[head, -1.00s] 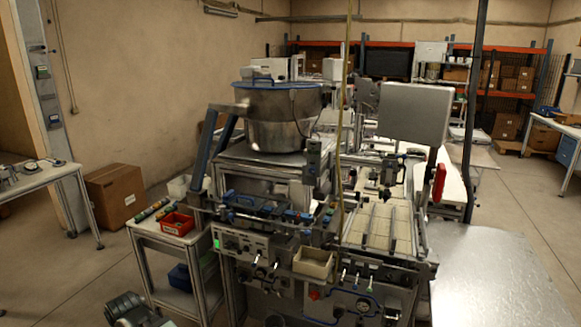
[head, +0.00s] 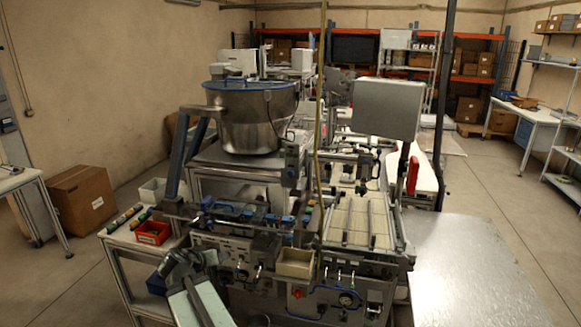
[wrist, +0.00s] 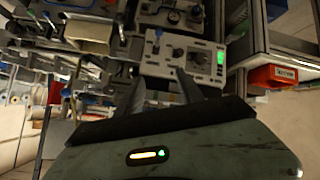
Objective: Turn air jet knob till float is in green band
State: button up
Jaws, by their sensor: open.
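A pale control panel (head: 219,246) is on the front of the feeder machine. In the head view my gripper (head: 186,260) is in front of the panel's left part and hides the green strip. Contact with the knob cannot be seen.
A red bin (head: 152,232) sits on a side cart left of the machine. A bowl feeder (head: 250,115) stands above. Floor is open at far right.

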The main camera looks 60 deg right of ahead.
jog(key=s+d+r+m+h+p, duration=0.2)
jog(key=s+d+r+h, duration=0.15)
jog(key=d+r, duration=0.65)
jog(key=t+h+p, duration=0.2)
jog(key=h, duration=0.2)
send_near(290, 174)
jog(key=x, duration=0.8)
jog(key=shift+d, duration=0.3)
jog(key=shift+a, duration=0.1)
grip_shut()
jog(key=shift+w+r, duration=0.1)
